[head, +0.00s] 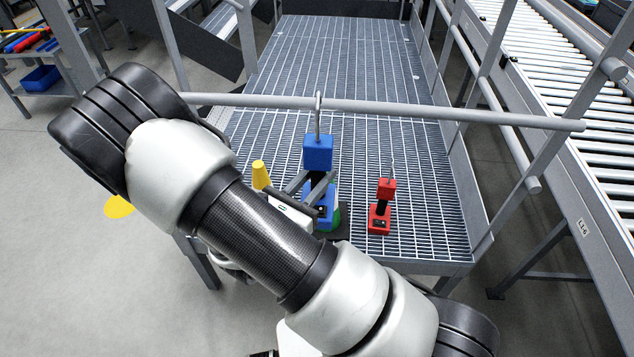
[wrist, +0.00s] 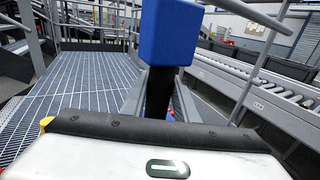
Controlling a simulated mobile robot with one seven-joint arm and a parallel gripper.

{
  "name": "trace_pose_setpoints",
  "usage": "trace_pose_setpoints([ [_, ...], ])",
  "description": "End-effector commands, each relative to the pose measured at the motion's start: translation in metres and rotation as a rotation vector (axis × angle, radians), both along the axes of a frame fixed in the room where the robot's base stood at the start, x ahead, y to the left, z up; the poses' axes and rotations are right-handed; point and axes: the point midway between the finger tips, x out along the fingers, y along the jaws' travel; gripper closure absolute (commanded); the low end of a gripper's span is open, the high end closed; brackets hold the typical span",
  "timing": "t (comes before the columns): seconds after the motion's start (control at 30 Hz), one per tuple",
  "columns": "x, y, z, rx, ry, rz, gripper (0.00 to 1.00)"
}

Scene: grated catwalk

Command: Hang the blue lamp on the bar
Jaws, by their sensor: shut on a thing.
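The blue lamp (head: 318,152) is upright, with a blue block on top, a black neck, a blue lower block and a grey hook above. The hook's curved top overlaps the grey bar (head: 440,114) in the head view; I cannot tell whether it is over the bar or in front of it. My gripper (head: 319,188) is shut on the lamp around its black neck. In the wrist view the lamp's blue top block (wrist: 170,32) rises above the fingers of my gripper (wrist: 158,100). The hook is out of that view.
A smaller red lamp (head: 379,221) stands on the grating (head: 340,60), right of the blue lamp. A green thing (head: 335,217) is partly hidden behind the blue lamp. A roller conveyor (head: 545,70) runs along the right.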

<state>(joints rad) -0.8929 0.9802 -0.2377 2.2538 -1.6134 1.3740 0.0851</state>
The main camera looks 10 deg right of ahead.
Motion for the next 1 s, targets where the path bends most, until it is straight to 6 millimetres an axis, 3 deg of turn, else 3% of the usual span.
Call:
trace_pose_setpoints([
  [0.83,0.064,-0.021,0.001,0.0,-0.004,-0.001,1.0],
  [1.0,0.064,-0.021,-0.015,-0.002,-0.002,0.0,1.0],
])
